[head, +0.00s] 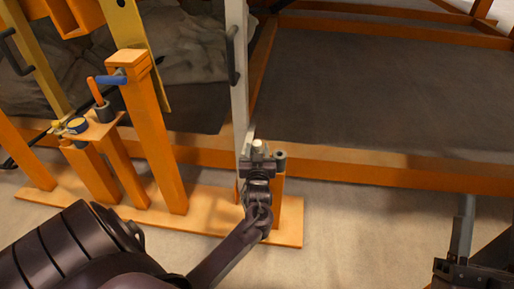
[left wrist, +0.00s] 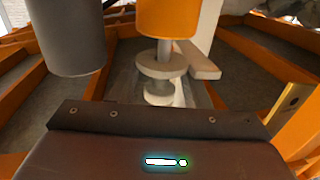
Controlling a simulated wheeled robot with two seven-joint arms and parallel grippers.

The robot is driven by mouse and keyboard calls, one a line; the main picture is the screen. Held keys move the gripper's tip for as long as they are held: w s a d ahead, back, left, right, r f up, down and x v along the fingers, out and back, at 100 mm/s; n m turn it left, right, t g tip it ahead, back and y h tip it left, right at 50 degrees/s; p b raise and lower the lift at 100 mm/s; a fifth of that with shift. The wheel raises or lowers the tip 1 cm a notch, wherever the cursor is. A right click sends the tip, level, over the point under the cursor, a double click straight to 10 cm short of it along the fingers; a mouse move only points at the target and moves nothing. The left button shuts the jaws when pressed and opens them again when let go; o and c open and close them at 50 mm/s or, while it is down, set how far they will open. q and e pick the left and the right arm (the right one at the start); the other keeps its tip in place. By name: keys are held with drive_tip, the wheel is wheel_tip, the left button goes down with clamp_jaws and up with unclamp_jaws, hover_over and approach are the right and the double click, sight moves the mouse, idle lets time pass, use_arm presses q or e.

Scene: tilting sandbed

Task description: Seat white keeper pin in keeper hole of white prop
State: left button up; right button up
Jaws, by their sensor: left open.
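The white prop (head: 238,70) stands upright at the middle of the head view, with a dark handle on its side. A small white-topped piece, apparently the white keeper pin (head: 258,146), shows beside the prop's lower part. My left gripper (head: 257,160) is open around or right at this piece; they overlap, so contact is unclear. In the left wrist view a pale flanged pin shape (left wrist: 162,66) hangs below an orange cylinder (left wrist: 168,18), close in front of the gripper body. The prop (left wrist: 208,30) is behind it. The keeper hole cannot be made out.
A grey socket (head: 281,159) tops a short orange post close right of my left gripper. Orange posts and a small tool shelf (head: 92,128) stand at left. The orange bed frame (head: 350,165) runs behind. Part of my right arm shows at bottom right. Floor is clear between.

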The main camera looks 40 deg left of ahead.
use_arm(q)
drive_tip(key=p+v, duration=0.1)
drive_tip(key=v, duration=0.5)
drive_tip(key=shift+s+d+p, duration=0.25)
drive_tip(key=shift+s+p, duration=0.05)
drive_tip(key=shift+p, duration=0.1)
drive_tip(key=shift+r, duration=0.1)
